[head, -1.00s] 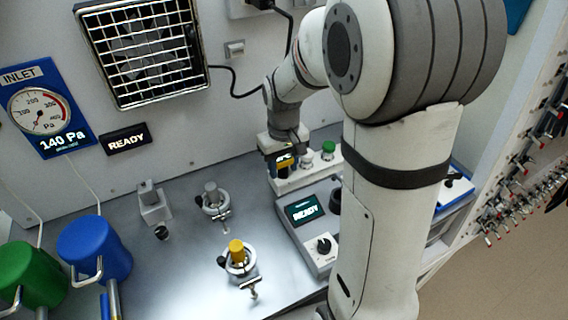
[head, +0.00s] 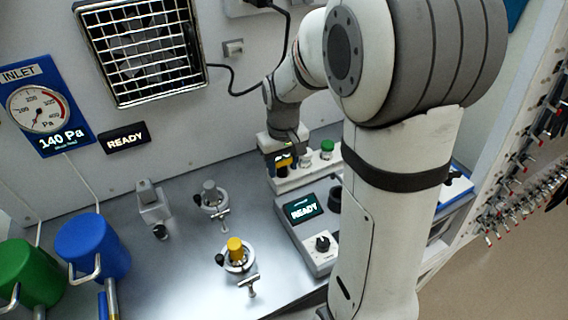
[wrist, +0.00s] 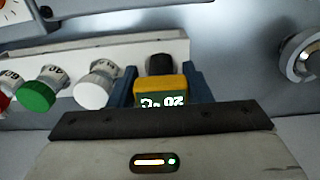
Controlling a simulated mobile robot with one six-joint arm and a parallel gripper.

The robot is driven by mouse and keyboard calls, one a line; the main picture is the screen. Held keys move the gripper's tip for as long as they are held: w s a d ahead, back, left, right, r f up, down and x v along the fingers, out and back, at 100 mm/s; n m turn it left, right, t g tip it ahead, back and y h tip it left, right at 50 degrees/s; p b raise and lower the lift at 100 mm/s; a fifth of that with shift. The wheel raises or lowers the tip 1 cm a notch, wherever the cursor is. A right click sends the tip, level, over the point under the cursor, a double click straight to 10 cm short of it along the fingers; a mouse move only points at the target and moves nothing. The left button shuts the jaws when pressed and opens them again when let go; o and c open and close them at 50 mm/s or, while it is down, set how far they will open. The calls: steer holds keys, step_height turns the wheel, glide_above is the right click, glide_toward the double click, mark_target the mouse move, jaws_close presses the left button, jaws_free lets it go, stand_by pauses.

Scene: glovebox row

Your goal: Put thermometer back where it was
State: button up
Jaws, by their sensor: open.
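The thermometer (wrist: 162,92) is a yellow and dark device with a lit readout, upside down in the wrist view. Its black end (wrist: 160,65) is at the white rack (wrist: 60,68), which has a row of capped vials; whether it is seated in a slot cannot be told. My gripper (wrist: 159,88) is open, with one blue finger on each side of the thermometer. In the head view my gripper (head: 283,157) is at the left end of the rack (head: 317,170), and the thermometer shows only in part there.
A green-capped vial (wrist: 37,97) and a white-capped vial (wrist: 92,95) stand beside the thermometer. A yellow-topped fixture (head: 236,250) and blue (head: 93,248) and green (head: 27,272) canisters are to the left.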

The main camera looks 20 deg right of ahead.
steer(key=shift+s+f, duration=0.35)
steer(key=shift+f, duration=0.25)
steer(key=shift+r+p, duration=0.4)
steer(key=r, duration=0.7)
steer(key=shift+w+a+r, duration=0.1)
steer(key=shift+w+r, duration=0.2)
steer(key=shift+w, duration=0.05)
steer(key=s+m+t, duration=0.2)
steer(key=s, duration=1.3)
steer(key=shift+s+r+t, duration=0.3)
steer(key=shift+s+r, duration=0.1)
steer(key=shift+r, duration=0.05)
